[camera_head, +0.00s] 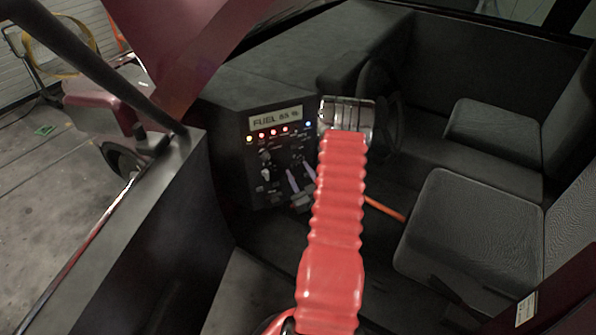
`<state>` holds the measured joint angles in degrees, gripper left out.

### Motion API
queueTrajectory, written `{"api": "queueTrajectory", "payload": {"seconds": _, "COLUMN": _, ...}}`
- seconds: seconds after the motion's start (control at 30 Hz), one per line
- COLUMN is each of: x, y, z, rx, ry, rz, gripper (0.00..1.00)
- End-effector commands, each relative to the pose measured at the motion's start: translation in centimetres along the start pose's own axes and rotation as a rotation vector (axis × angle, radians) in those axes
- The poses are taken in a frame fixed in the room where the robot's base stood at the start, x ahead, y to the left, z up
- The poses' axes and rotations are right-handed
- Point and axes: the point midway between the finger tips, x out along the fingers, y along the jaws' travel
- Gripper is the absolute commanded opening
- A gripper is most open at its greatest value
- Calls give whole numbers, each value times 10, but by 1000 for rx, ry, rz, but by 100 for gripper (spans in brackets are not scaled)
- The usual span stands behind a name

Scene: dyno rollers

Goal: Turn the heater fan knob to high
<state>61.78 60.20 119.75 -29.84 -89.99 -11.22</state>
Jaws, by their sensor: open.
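The dark control panel (257,190) stands left of centre under a lit display reading "FUEL 65 %" (276,117). Small knobs and switches (266,173) sit on its face; they are too small and dim to tell which is the heater fan knob or where it points. My red ribbed arm reaches up from the bottom, and the grey metal end with my gripper (346,115) shows just right of the display. The separate fingertips are hard to make out. I see nothing held, and no contact with a knob can be made out.
Pale levers (293,181) rise from the panel's lower right. A dark steering wheel (378,100) stands right of my arm, with dark seats (470,230) farther right. The door sill (150,215) runs along the left. Open floor lies outside.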

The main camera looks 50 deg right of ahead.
Motion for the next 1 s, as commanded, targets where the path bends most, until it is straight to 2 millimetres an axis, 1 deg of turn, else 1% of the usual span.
{"api": "queueTrajectory", "payload": {"seconds": 0.1, "x": 10, "y": 0, "z": 0, "rx": 1, "ry": 0, "rz": -1, "gripper": 45}}
{"api": "queueTrajectory", "payload": {"seconds": 0.2, "x": 14, "y": 0, "z": 0, "rx": 1, "ry": 0, "rz": -1, "gripper": 45}}
{"api": "queueTrajectory", "payload": {"seconds": 0.47, "x": 15, "y": 0, "z": 0, "rx": 1, "ry": -1, "rz": 0, "gripper": 45}}
{"api": "queueTrajectory", "payload": {"seconds": 1.0, "x": 14, "y": 0, "z": 0, "rx": 1, "ry": -1, "rz": -1, "gripper": 7}}
